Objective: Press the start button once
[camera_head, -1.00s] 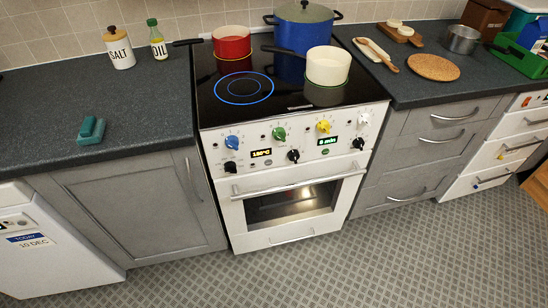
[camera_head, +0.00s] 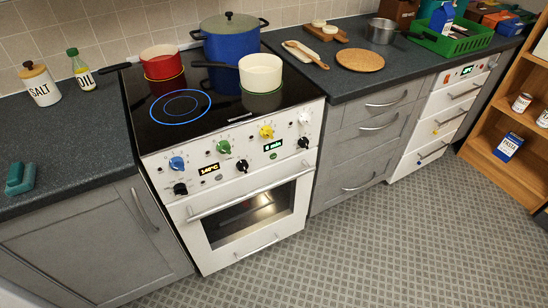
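The white stove (camera_head: 170,219) stands in the middle with its oven door shut and a warm light behind the glass. Its front panel carries blue, green, yellow, white and black knobs. A small green button (camera_head: 273,156) sits below the green-lit time display (camera_head: 273,146), which seems to read 6 min. A small grey button (camera_head: 218,176) sits below the amber temperature display (camera_head: 210,169). Any lettering on these buttons is too small to read, so I cannot tell which one is marked start. Neither of my grippers is in view.
A red pot (camera_head: 161,62), a blue lidded pot (camera_head: 231,38) and a cream pan (camera_head: 261,73) stand on the hob, whose front-left ring (camera_head: 181,107) glows blue. A wooden shelf (camera_head: 494,165) is at the right. The floor (camera_head: 345,250) before the stove is clear.

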